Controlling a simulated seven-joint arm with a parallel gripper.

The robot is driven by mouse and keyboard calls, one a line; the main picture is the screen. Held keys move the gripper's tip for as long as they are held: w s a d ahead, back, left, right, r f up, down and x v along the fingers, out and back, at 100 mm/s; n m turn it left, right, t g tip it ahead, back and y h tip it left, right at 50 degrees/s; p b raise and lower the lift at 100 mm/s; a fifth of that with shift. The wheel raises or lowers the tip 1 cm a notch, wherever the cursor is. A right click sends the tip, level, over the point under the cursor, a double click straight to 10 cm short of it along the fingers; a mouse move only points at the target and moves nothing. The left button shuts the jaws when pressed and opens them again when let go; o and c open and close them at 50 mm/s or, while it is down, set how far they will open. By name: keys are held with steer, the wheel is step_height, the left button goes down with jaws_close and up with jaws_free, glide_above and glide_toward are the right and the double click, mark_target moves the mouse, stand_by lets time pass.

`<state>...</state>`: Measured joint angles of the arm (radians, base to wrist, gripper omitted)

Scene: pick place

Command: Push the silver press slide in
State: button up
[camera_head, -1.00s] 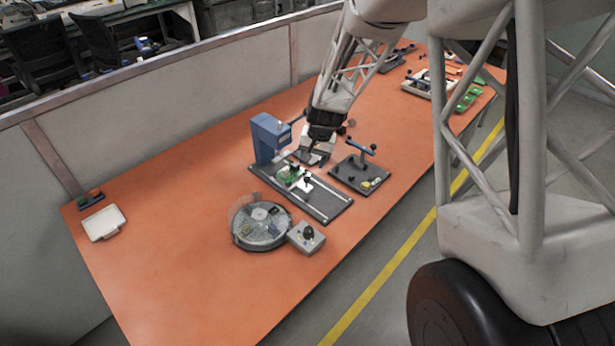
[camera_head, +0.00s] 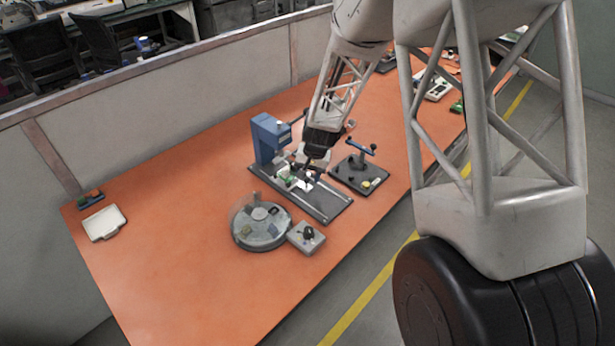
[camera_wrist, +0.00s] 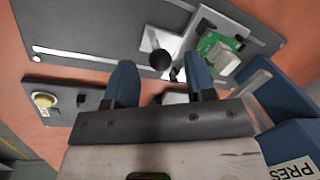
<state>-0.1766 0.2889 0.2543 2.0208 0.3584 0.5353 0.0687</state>
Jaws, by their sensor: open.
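The press has a blue body (camera_head: 268,138) and a long dark base with rails (camera_head: 322,204). In the wrist view the press base (camera_wrist: 90,28) runs across the top. The silver press slide (camera_wrist: 149,40) lies on it, with a black round knob (camera_wrist: 160,60). A green circuit board (camera_wrist: 212,46) with a pale block sits by the slide. My gripper (camera_wrist: 161,78) is open, its two blue fingers apart, with the knob showing between and just beyond the fingertips. I cannot tell if they touch. In the head view my gripper (camera_head: 311,172) is over the press and partly hides the slide.
A grey fixture with a blue-handled lever (camera_head: 356,168) stands right of the press. A round carousel (camera_head: 262,229) and a grey box with a black knob (camera_head: 306,236) stand in front.

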steer(key=shift+a+f, duration=0.15)
steer(key=shift+f, duration=0.5)
steer(key=shift+c, duration=0.5)
steer(key=shift+w, duration=0.1)
jaws_close()
